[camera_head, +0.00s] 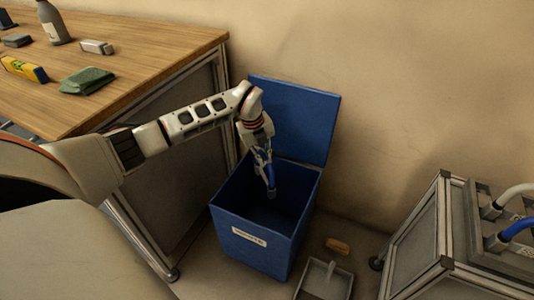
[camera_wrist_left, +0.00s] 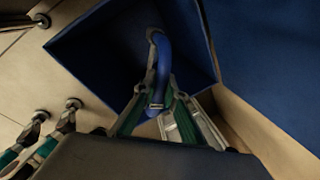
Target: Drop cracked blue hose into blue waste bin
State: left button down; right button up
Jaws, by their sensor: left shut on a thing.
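The blue waste bin (camera_head: 252,248) stands on the floor beside the table with its lid (camera_head: 300,118) raised against the wall. My left gripper (camera_head: 263,158) is over the open bin, shut on a blue hose (camera_head: 270,178). The hose hangs down from the fingers into the bin's opening. In the left wrist view the hose (camera_wrist_left: 161,62) shows between the fingertips of the left gripper (camera_wrist_left: 158,104), with the bin's dark inside (camera_wrist_left: 110,60) around it. I cannot make out a crack.
The wooden table (camera_head: 160,70) holds a bottle (camera_head: 53,24), a folded green cloth (camera_head: 87,81), a yellow-and-blue box (camera_head: 24,69) and small blocks. A dustpan (camera_head: 324,280) and a brown brush (camera_head: 338,245) lie right of the bin. A metal-framed unit (camera_head: 440,235) with a blue hose stands at right.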

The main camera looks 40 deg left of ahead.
pick_arm(q)
notch_tip(320, 180, down, 5)
jog(key=shift+r+b, duration=0.15)
jog(key=shift+b, duration=0.9)
pick_arm(e)
jog(key=shift+w+a+r+m+t+y, duration=0.15)
jog(key=shift+w+a+r+m+y, duration=0.15)
jog(key=shift+a, duration=0.25)
jog(key=shift+w+a+r+m+t+y, duration=0.1)
jog(key=shift+w+a+r+t, duration=0.05)
jog(key=shift+a+r, duration=0.3)
jog(key=shift+f, duration=0.1)
